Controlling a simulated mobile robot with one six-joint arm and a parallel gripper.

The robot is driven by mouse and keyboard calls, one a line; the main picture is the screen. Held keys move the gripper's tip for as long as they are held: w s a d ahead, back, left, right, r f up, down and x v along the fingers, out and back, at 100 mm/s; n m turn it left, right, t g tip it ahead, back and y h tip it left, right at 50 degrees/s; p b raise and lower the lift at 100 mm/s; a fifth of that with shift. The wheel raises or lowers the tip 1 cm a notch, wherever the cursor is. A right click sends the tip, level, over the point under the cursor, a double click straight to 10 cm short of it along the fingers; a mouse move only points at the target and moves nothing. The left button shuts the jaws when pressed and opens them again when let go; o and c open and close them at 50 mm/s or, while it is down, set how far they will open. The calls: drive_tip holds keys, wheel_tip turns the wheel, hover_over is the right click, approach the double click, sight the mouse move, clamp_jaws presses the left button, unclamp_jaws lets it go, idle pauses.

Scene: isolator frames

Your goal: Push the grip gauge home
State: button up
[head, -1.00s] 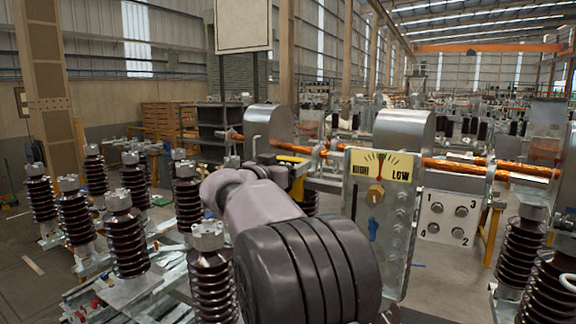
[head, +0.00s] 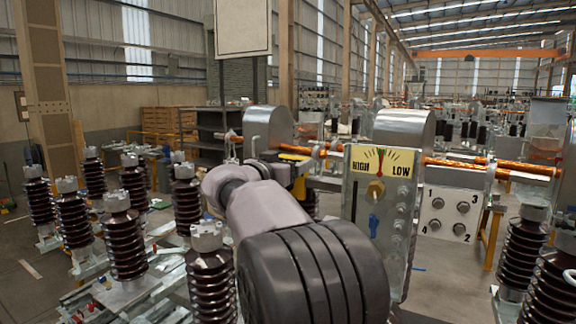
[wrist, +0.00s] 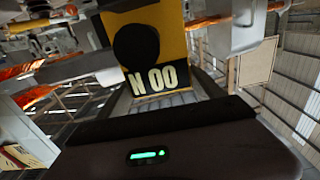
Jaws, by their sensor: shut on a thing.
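In the head view a yellow and black piece (head: 299,185), likely the gauge, shows just beyond my wrist, left of the dial panel. My arm hides much of it. I cannot tell how it meets whatever lies behind it.
A plate numbered 1 to 4 (head: 450,215) is farther right. Ribbed brown insulators (head: 128,245) crowd the left. An orange bar (head: 470,163) runs behind.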

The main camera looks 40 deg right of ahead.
drive_tip(key=shift+s+d+b, duration=0.3)
drive_tip(key=shift+s+b, duration=0.45)
drive_tip(key=shift+b, duration=0.1)
drive_tip(key=shift+s+d+b, duration=0.3)
drive_tip(key=shift+s+b, duration=0.4)
drive_tip(key=shift+b, duration=0.1)
drive_tip(key=shift+s+d+b, duration=0.3)
drive_tip(key=shift+s+b, duration=0.45)
drive_tip(key=shift+b, duration=0.1)
drive_tip(key=shift+w, duration=0.2)
drive_tip(key=shift+w+a, duration=0.3)
drive_tip(key=shift+w, duration=0.3)
drive_tip(key=shift+w+a, duration=0.25)
drive_tip(key=shift+w, duration=0.35)
drive_tip(key=shift+w+a, duration=0.3)
drive_tip(key=shift+w, duration=0.3)
drive_tip(key=shift+b, duration=1.05)
